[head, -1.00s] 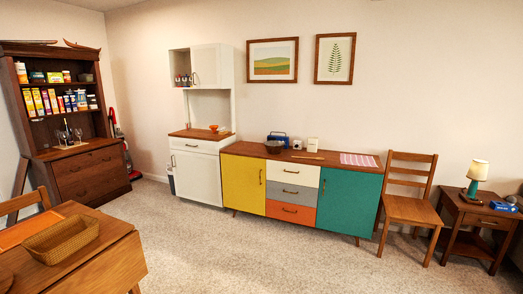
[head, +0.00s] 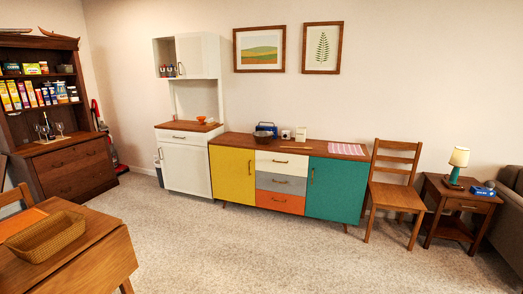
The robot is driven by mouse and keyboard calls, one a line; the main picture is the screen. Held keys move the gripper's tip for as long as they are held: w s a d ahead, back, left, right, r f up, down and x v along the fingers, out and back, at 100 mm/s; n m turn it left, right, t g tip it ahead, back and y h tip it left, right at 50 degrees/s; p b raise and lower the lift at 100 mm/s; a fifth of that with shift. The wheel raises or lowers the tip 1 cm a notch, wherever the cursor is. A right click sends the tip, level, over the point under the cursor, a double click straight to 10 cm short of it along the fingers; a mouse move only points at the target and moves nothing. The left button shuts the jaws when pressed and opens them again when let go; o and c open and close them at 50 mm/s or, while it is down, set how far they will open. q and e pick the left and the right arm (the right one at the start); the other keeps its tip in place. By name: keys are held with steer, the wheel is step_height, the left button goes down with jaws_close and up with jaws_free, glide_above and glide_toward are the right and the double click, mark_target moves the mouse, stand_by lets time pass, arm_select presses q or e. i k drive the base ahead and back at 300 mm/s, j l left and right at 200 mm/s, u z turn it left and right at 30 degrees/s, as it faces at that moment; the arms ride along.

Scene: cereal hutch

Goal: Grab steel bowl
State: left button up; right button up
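A dark grey metal-looking bowl (head: 264,131) sits on the wooden top of the multicoloured sideboard, towards its left part. It is small in the view, and what is inside it cannot be made out. A blue box-like item (head: 267,126) stands just behind it. Neither of my grippers shows in the head view.
The sideboard (head: 240,177) stands against the wall between a white hutch (head: 186,167) and a wooden chair (head: 395,189). A wooden table (head: 100,247) with a wicker basket (head: 46,236) is at the near left. Open carpet (head: 250,255) lies before the sideboard.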

mark_target(263, 138)
steer(key=i+u, duration=0.15)
steer(key=i, duration=2.7)
